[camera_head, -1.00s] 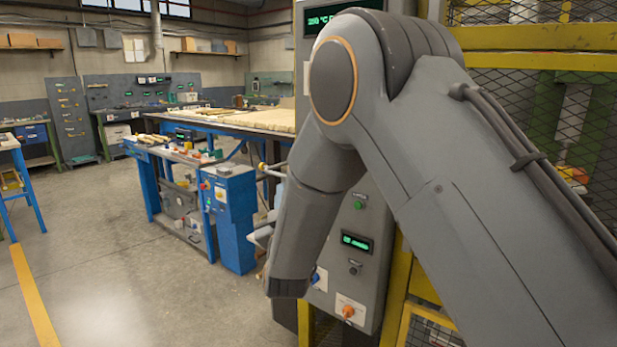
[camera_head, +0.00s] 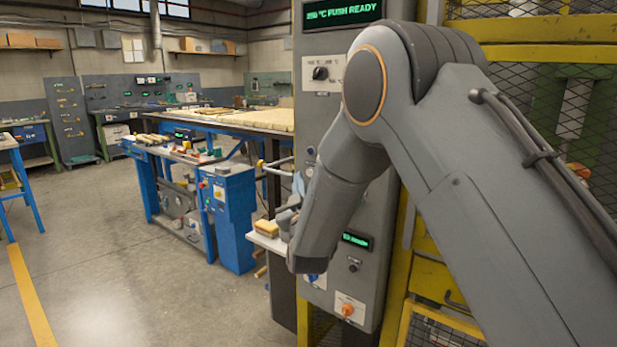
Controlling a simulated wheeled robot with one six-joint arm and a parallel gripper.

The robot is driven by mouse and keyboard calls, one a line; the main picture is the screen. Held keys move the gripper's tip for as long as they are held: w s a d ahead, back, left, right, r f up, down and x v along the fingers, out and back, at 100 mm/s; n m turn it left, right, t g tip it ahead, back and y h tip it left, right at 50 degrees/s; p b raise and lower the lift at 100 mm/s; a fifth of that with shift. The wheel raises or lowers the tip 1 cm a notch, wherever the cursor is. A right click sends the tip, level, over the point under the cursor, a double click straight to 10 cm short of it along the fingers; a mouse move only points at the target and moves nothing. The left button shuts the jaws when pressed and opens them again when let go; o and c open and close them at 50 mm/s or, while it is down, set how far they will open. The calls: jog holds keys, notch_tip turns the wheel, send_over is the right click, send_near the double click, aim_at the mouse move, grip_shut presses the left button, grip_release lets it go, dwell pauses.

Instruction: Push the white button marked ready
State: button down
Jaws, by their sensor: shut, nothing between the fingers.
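The grey control panel (camera_head: 304,110) stands upright in the middle. Its top display (camera_head: 343,9) reads "250 °C PUSH READY" in green. I cannot make out a white button marked ready; my arm covers much of the panel's middle. My gripper (camera_head: 287,216) shows only in part, as grey pieces left of my forearm, in front of the panel's left edge. It is shut and empty. I cannot tell how far it is from the panel face.
The panel carries a black selector knob (camera_head: 320,74), a small green display (camera_head: 356,240) and an orange knob (camera_head: 347,310). A small pale shelf (camera_head: 266,243) holds a yellowish block (camera_head: 267,228). Yellow mesh guarding (camera_head: 530,32) stands right. A blue bench (camera_head: 232,225) stands left; the floor beyond is open.

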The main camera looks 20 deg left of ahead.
jog(key=shift+w+d, duration=0.3)
jog(key=shift+w, duration=0.45)
jog(key=shift+w, duration=0.1)
dwell(1.5)
jog(key=shift+w+d+b, duration=0.15)
jog(key=shift+w+b, duration=0.1)
jog(key=shift+b, duration=0.15)
jog(key=shift+w+d, duration=0.15)
jog(key=shift+w, duration=0.2)
dwell(0.6)
jog(key=shift+s, duration=0.1)
jog(key=shift+s+a, duration=0.3)
jog(key=shift+s, duration=0.35)
jog(key=s, duration=0.1)
jog(key=s+a, duration=0.1)
jog(key=s, duration=0.1)
jog(key=s+a+p, duration=0.1)
jog(key=shift+s, duration=0.3)
dwell(0.4)
